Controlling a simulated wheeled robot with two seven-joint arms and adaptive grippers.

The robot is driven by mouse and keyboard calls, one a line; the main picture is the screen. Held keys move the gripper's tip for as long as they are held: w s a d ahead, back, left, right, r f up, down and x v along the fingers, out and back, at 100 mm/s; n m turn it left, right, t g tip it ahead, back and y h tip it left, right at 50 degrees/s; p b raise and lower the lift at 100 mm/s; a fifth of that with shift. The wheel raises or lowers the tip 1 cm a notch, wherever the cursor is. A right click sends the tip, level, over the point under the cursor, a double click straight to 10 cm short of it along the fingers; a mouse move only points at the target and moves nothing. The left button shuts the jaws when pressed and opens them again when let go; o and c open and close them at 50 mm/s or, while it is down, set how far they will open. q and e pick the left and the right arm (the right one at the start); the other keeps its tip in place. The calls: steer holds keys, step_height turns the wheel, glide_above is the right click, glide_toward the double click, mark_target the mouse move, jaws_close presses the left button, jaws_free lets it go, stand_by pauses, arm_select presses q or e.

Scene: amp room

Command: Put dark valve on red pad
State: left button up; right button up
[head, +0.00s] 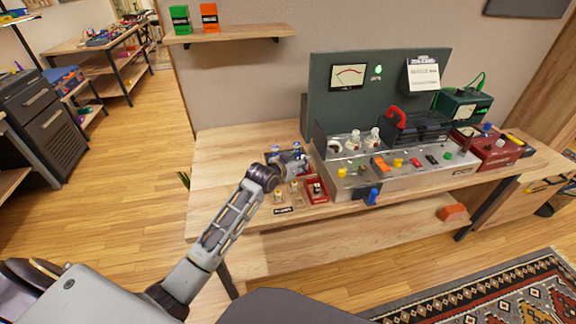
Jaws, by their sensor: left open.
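My left gripper (301,161) is open above the table, beside the left end of the metal chassis. What lies between its fingers is too small to tell. A small red pad or tray (324,200) lies at the table's front edge, just below and right of the gripper. A small dark and pale piece (317,187) shows on it; I cannot tell if it is the dark valve. Small pale pieces (279,197) stand left of the red pad, by a dark label. Several glass valves (354,141) stand on the chassis. My right gripper is not in view.
The chassis (348,184) with coloured knobs fills the table's middle, with a dark green meter panel (385,70) behind. A red box (490,155) stands at the right. The table's left part (225,160) is bare. A shelf (228,38) hangs above.

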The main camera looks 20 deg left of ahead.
arm_select(q)
steer(key=v, duration=0.7)
steer(key=shift+s+r+p, duration=0.15)
steer(key=shift+s+p, duration=0.15)
steer(key=shift+p, duration=0.05)
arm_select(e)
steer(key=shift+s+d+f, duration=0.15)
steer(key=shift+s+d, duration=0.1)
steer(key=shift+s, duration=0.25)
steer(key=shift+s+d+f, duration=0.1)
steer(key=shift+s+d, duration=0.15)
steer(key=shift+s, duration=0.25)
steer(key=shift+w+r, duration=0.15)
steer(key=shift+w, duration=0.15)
